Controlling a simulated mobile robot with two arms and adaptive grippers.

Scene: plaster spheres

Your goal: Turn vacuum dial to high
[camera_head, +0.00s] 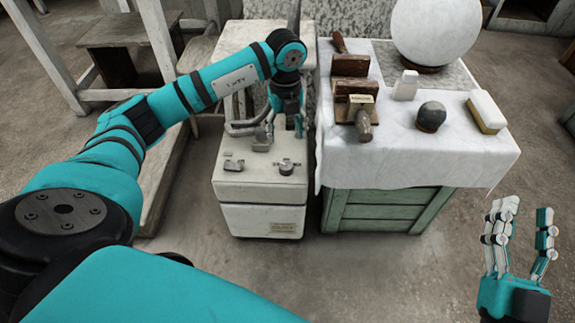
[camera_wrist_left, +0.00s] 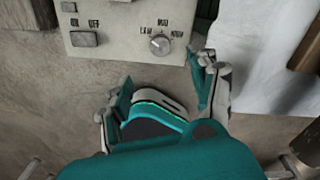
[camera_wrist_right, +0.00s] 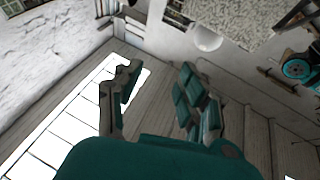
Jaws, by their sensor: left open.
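The vacuum unit (camera_head: 257,190) is a pale, worn box left of the draped table. On its top are a round dial (camera_head: 286,167) at the right and a small switch (camera_head: 234,164) at the left. In the left wrist view the dial (camera_wrist_left: 160,45) has LOW, MID and HIGH marks around it; its exact setting is too small to tell. My left gripper (camera_head: 285,125) is open and empty above the unit, apart from the dial. Its fingers (camera_wrist_left: 165,92) show below the dial in the wrist view. My right gripper (camera_head: 519,230) is open and empty at the lower right.
A cloth-covered table (camera_head: 460,160) stands right of the unit, with a large white sphere (camera_head: 436,28), a small dark sphere (camera_head: 431,116), a brush (camera_head: 486,111) and wooden blocks (camera_head: 350,66). A pale hose or pipe (camera_head: 243,128) is near my left gripper. The floor in front is clear.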

